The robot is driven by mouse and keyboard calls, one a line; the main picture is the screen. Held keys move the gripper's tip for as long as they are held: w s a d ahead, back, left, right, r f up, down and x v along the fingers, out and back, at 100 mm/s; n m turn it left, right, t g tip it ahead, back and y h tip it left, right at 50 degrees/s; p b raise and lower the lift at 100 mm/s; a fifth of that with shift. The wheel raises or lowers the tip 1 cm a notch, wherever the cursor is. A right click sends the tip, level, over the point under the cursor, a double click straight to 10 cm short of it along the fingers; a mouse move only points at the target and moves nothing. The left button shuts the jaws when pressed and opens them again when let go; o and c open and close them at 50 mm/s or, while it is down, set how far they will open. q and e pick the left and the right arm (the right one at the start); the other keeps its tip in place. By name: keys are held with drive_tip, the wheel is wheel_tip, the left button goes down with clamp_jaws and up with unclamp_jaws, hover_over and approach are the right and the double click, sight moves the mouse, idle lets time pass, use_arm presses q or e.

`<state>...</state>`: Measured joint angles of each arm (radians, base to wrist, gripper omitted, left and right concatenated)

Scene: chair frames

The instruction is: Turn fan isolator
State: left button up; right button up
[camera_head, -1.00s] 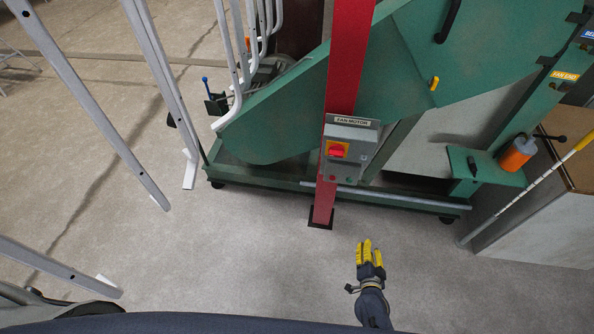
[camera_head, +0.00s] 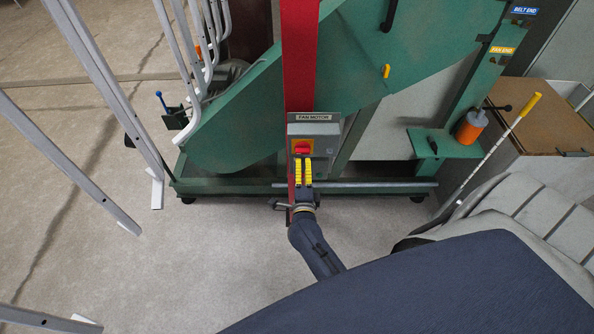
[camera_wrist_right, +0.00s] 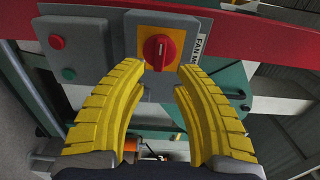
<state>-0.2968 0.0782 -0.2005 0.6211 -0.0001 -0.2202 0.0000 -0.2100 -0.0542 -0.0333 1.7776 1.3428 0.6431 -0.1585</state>
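The fan isolator is a red rotary knob (camera_head: 301,147) on a yellow plate, set on a grey box (camera_head: 324,135) labelled FAN MOTOR. The box is mounted on a red post (camera_head: 300,60). My right gripper (camera_head: 303,163) has yellow fingers and reaches up just below the knob. In the right wrist view the red knob (camera_wrist_right: 158,50) stands just beyond the gap between the spread fingertips (camera_wrist_right: 162,66). The gripper is open and empty, and the fingers do not appear to touch the knob. My left gripper is not in view.
A red button (camera_wrist_right: 57,42) and a green button (camera_wrist_right: 68,74) sit on the box beside the isolator. A green machine (camera_head: 240,125) stands behind the post. White metal frames (camera_head: 110,85) stand at left. An orange cylinder (camera_head: 470,127) sits on a green shelf at right.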

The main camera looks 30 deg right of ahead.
sight(303, 154)
drive_tip(key=shift+x, duration=3.4)
clamp_jaws()
drive_tip(key=m, duration=1.2)
drive_tip(key=shift+m, duration=0.3)
drive_tip(key=m, duration=0.4)
drive_tip(key=shift+m, duration=0.4)
drive_tip(key=shift+o, duration=1.1)
unclamp_jaws()
